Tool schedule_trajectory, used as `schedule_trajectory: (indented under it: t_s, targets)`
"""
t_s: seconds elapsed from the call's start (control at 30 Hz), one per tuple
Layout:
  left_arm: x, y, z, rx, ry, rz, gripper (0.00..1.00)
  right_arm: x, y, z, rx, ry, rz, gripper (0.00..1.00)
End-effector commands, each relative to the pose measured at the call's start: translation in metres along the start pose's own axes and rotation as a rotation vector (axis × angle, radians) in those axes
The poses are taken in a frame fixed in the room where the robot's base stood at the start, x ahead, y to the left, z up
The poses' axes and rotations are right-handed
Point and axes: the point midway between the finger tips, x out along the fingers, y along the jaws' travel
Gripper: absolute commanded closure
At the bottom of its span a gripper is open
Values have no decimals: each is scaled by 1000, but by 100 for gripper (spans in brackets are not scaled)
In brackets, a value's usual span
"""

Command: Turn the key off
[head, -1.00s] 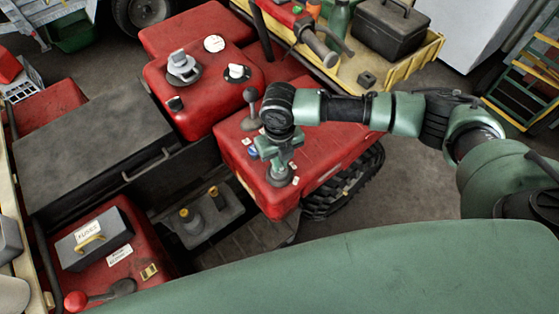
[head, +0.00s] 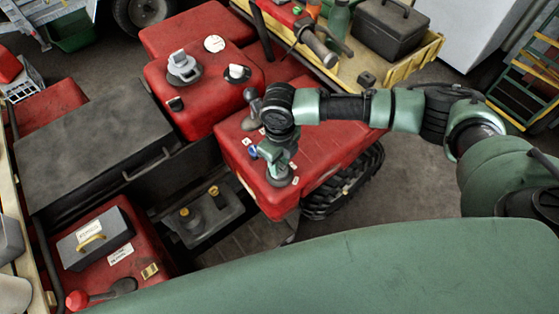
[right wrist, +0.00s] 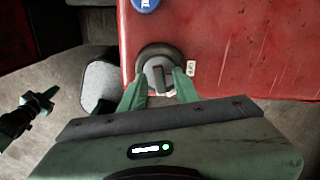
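The key is a grey upright tab (right wrist: 159,78) in a round dark switch on the red panel, seen in the right wrist view. In the head view only the dark rim of the switch (head: 280,180) shows beneath my right gripper (head: 278,168); the key is hidden. In the right wrist view the green fingers of my right gripper (right wrist: 162,84) stand apart, one on each side of the key, with gaps to the tab. A dark and green gripper shape (right wrist: 30,115), seemingly my left one, shows at that view's left edge; its opening is unclear.
A blue button (head: 253,152) and small white labels lie near the switch. A dark lever (head: 251,105) stands close behind my right wrist. A black tyre (head: 345,185) is below the panel's right side. A yellow tray (head: 425,55) stands at the back.

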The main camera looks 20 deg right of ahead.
Motion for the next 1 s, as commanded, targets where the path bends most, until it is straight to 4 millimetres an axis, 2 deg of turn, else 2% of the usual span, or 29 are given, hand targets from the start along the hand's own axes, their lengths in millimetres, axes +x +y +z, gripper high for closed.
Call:
schedule_trajectory:
  t_s: [0.8, 1.0]
  targets:
    - [-75, -1, -7, 0, 0, 0, 100, -79, 0, 0, 1, 0, 0, 69]
    - [-75, -1, -7, 0, 0, 0, 100, -80, 0, 0, 1, 0, 0, 69]
